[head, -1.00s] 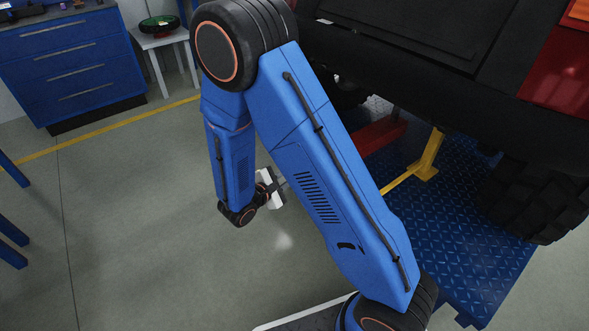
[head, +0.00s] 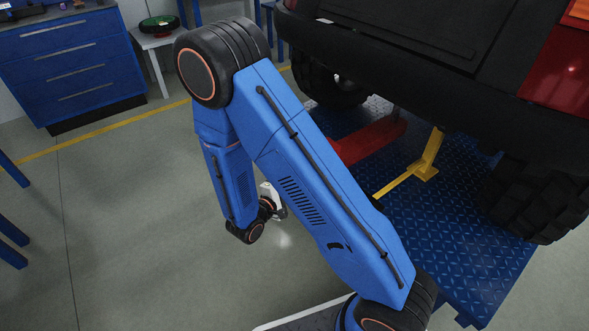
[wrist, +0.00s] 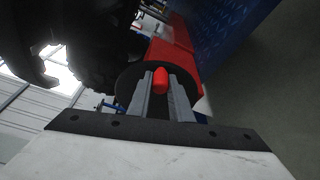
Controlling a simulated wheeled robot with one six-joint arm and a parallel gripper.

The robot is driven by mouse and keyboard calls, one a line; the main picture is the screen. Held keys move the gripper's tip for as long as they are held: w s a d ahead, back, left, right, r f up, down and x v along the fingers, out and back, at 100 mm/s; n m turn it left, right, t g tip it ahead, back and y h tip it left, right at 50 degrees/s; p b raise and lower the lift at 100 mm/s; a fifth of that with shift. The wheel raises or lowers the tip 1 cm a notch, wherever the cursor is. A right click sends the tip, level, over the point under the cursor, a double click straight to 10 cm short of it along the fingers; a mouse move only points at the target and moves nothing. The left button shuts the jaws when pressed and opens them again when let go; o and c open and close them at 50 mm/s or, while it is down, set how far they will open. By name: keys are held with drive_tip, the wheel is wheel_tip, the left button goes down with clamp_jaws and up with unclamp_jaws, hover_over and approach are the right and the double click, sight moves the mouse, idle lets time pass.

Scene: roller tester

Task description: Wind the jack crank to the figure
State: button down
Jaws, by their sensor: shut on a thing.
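In the wrist view, the two grey fingers of my gripper (wrist: 161,92) are closed around a red crank knob (wrist: 161,77), one finger on each side. A dark round disc (wrist: 126,84) shows behind the fingers. The red jack body (wrist: 182,42) stretches away beyond it. In the head view, the red jack (head: 372,136) lies on the blue plate under the vehicle. My gripper's pale body (head: 269,194) shows only partly behind my arm there; its fingers and the crank are hidden. No figure or scale can be read in either view.
A yellow stand (head: 426,160) is on the blue diamond plate (head: 447,230), beside the black tyre (head: 533,200). The vehicle's dark bumper (head: 440,90) overhangs the jack. A blue cabinet (head: 70,60) and a small white table (head: 158,41) stand behind.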

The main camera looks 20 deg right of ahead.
drive_tip(key=shift+f, duration=0.15)
drive_tip(key=shift+s+f+m+t+h, duration=0.15)
drive_tip(key=shift+f+m, duration=0.3)
drive_tip(key=shift+m, duration=0.3)
drive_tip(key=shift+w+f+m+t+h, duration=0.15)
drive_tip(key=shift+f+m, duration=0.25)
drive_tip(key=shift+m, duration=0.4)
drive_tip(key=shift+s+f+m+t+h, duration=0.2)
drive_tip(key=shift+f+m, duration=0.25)
drive_tip(key=shift+m, duration=0.3)
drive_tip(key=shift+f, duration=0.1)
drive_tip(key=shift+w+f+m+h, duration=0.35)
drive_tip(key=shift+f+m, duration=0.3)
drive_tip(key=shift+m, duration=0.6)
drive_tip(key=shift+w+f+m+h, duration=0.1)
drive_tip(key=shift+f+m+h, duration=0.45)
drive_tip(key=shift+m, duration=0.7)
drive_tip(key=shift+f, duration=0.1)
drive_tip(key=m, duration=0.2)
drive_tip(key=w+f+m+h, duration=0.1)
drive_tip(key=m, duration=0.1)
drive_tip(key=w+f+m, duration=0.1)
drive_tip(key=shift+a+m+g+h, duration=0.3)
drive_tip(key=shift+a+m+g, duration=0.05)
drive_tip(key=shift+m+g, duration=0.05)
drive_tip(key=shift+s, duration=0.1)
drive_tip(key=shift+f, duration=0.1)
